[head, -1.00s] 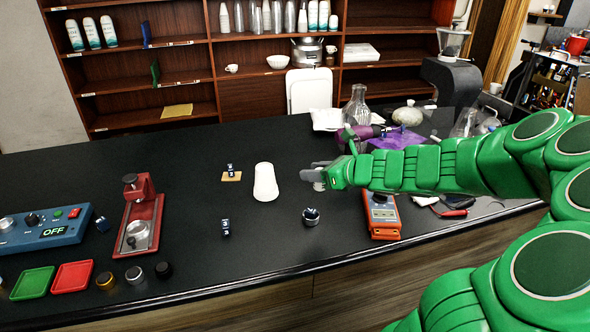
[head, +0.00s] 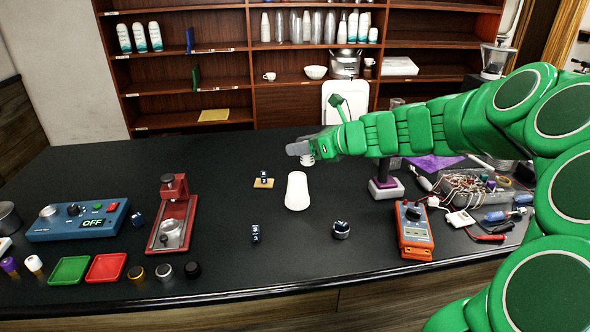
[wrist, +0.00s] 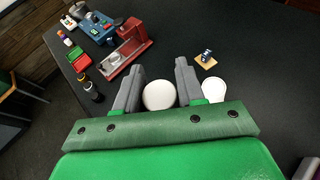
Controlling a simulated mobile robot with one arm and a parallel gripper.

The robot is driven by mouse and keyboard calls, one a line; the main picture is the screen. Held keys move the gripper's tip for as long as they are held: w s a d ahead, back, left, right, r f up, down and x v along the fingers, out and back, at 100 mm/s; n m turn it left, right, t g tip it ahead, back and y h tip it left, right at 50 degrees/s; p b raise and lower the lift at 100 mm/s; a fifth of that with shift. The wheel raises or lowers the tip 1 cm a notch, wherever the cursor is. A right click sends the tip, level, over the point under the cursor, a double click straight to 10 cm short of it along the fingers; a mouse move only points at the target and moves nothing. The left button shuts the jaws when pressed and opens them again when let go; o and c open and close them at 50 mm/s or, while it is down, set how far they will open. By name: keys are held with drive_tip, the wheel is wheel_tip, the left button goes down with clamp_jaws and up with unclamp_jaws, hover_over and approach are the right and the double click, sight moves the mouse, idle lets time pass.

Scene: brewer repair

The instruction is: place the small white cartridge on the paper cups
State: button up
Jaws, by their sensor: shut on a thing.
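The paper cups (head: 297,190) stand as a white upside-down stack in the middle of the black counter. They also show in the wrist view (wrist: 214,89), just right of the right finger. My gripper (head: 299,149) is raised above the counter, and in the head view it appears just above the top of the cups. It is shut on the small white cartridge (head: 307,159), whose lower part shows under the fingers. In the wrist view the round white cartridge (wrist: 158,95) sits between the two grey fingers. It looks apart from the cups.
A small dark block on a tan pad (head: 264,182) lies left of the cups. Another dark block (head: 255,234) and a dark round knob (head: 341,229) lie nearer. A red press (head: 171,221) stands left, an orange meter (head: 413,230) right. The counter around the cups is clear.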

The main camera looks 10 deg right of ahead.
drive_tip(key=w+f, duration=0.3)
drive_tip(key=w, duration=0.1)
drive_tip(key=w+f, duration=0.2)
drive_tip(key=w, duration=0.2)
drive_tip(key=w+f, duration=0.3)
drive_tip(key=w, duration=0.1)
drive_tip(key=shift+w+a+f, duration=0.15)
drive_tip(key=shift+w+f, duration=0.05)
drive_tip(key=shift+f, duration=0.15)
drive_tip(key=shift+w+f, duration=0.15)
drive_tip(key=shift+f, duration=0.1)
drive_tip(key=shift+w+f, duration=0.15)
drive_tip(key=shift+f, duration=1.55)
drive_tip(key=shift+f, duration=0.1)
drive_tip(key=o, duration=1)
drive_tip(key=shift+o, duration=0.2)
